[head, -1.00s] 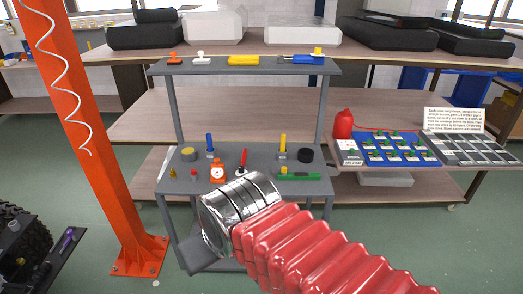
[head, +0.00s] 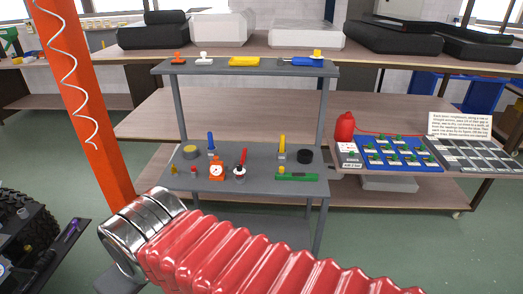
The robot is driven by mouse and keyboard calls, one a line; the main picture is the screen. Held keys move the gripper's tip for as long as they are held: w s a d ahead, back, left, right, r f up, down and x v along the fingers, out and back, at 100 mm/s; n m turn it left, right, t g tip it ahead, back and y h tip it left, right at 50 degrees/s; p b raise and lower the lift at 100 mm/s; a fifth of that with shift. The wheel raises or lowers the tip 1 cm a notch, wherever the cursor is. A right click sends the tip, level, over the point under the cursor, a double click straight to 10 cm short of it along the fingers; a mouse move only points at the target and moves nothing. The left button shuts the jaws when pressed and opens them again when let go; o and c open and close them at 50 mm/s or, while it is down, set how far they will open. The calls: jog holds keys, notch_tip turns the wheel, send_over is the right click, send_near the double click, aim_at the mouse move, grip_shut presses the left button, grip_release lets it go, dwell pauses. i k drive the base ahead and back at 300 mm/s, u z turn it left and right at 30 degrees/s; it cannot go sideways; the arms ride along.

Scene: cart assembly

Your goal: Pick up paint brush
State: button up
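No thing on the grey cart (head: 195,181) can be made out for certain as a paint brush. On its lower shelf, an upright blue handle (head: 211,143) and an upright yellow handle (head: 282,146) rise from grey lower parts too small to identify. A red-handled tool (head: 241,160) stands near the shelf's front edge. My arm, with red bellows and a chrome wrist, crosses the foreground at the lower left, in front of the cart. Only a grey part of my gripper (head: 108,281) shows under the wrist; its fingers are hidden.
The cart's top shelf holds an orange stamp-like piece (head: 178,58), a white one (head: 204,58), a yellow piece (head: 244,62) and a blue tool (head: 301,62). An orange post (head: 95,140) stands left. A side table with a blue tray (head: 395,152) stands right.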

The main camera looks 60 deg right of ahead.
aim_at(282, 137)
jog(key=u, duration=1.35)
jog(key=k, duration=0.75)
jog(key=z, duration=1.75)
jog(key=i, duration=0.3)
